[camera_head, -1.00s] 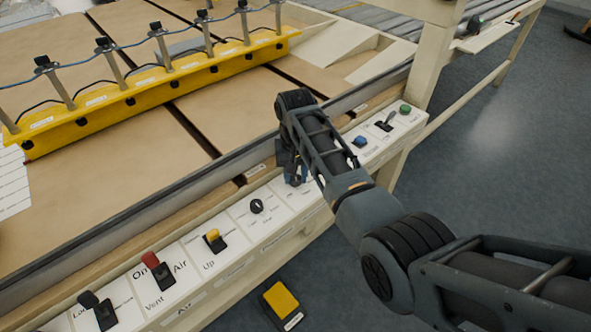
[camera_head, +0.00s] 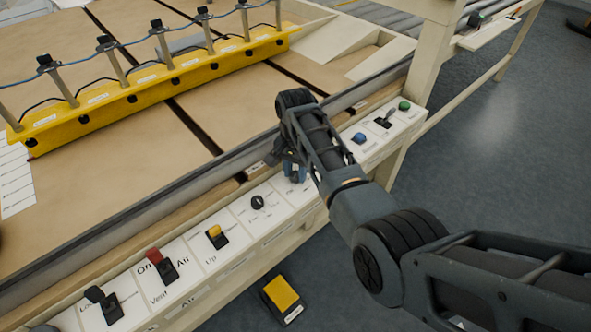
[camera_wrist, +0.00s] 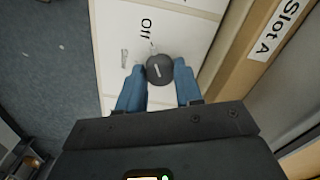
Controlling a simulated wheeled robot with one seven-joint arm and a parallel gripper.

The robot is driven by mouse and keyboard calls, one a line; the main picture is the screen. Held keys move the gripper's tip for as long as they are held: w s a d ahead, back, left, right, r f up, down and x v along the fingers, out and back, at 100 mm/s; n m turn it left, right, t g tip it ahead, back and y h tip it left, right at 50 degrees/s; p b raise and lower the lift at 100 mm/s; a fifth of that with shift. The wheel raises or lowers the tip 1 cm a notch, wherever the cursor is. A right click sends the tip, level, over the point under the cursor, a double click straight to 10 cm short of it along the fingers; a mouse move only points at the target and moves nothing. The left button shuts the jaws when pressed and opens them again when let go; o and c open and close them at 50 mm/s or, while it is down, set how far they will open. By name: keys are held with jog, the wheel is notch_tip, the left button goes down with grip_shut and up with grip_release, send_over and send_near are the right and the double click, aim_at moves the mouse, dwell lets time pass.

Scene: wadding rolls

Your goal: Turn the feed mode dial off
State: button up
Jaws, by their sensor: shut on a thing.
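A round dark dial (camera_wrist: 160,72) with a white pointer line sits on a white panel plate in the wrist view. The word "Off" is printed above it, with a short tick between; another label to the left is too blurred to read. My gripper (camera_wrist: 159,86) is shut on this dial, one blue finger on each side. In the head view my gripper (camera_head: 294,172) is low at the panel, and the wrist and fingers hide the dial.
Along the panel stand a black dial (camera_head: 257,202), a yellow switch (camera_head: 215,232), a red switch (camera_head: 155,256) and a blue button (camera_head: 359,138). A "Slot A" rail (camera_wrist: 262,40) runs beside the held dial. A yellow pedal (camera_head: 282,293) lies on the floor.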

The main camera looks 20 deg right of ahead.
aim_at(296, 174)
dwell(0.3)
jog(key=o, duration=1)
jog(key=shift+o, duration=0.2)
jog(key=shift+r, duration=0.1)
notch_tip(296, 174, up, 8)
jog(key=shift+f+b, duration=0.2)
jog(key=shift+b, duration=0.2)
